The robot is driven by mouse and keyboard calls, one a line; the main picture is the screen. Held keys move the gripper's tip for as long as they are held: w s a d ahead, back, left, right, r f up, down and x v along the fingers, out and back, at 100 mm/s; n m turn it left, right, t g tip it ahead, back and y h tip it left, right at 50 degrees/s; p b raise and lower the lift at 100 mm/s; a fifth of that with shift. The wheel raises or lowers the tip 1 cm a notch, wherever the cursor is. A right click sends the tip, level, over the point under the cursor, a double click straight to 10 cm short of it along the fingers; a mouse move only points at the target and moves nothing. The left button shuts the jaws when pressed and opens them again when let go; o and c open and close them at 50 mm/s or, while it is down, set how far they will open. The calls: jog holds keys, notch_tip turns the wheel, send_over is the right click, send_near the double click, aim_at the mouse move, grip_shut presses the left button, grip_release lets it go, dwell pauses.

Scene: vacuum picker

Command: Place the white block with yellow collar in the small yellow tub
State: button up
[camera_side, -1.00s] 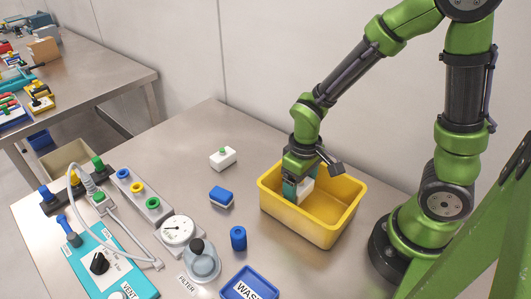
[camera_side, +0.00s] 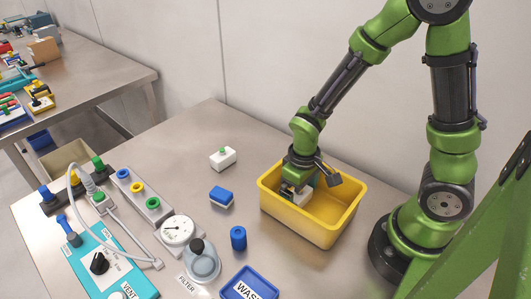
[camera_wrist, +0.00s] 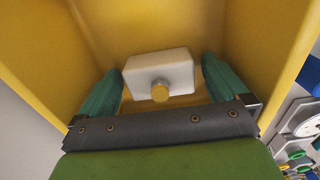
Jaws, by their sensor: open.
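The white block with yellow collar (camera_wrist: 158,70) lies inside the yellow tub (camera_side: 325,228), on its floor as far as the wrist view shows. Its yellow collar (camera_wrist: 160,90) faces my gripper. My gripper (camera_wrist: 160,85) is down inside the tub with its two teal fingers spread, one on each side of the block, with a gap showing at each side. In the side view my gripper (camera_side: 300,188) hides most of the block, and only part of its white body shows below the gripper. The tub's near wall hides the block's lower part there.
A gauge (camera_side: 178,231), a filter (camera_side: 202,262), a blue waste tray (camera_side: 249,285) and a teal vent panel (camera_side: 110,270) lie further left and in front.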

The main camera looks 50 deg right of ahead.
notch_tip(320, 180, up, 11)
jog(key=shift+r, duration=0.1)
jog(key=s+r+m+t+y, duration=0.2)
jog(key=r+t, duration=0.5)
jog(key=r, duration=0.5)
jog(key=shift+s+m, duration=0.7)
jog(key=shift+m, duration=0.3)
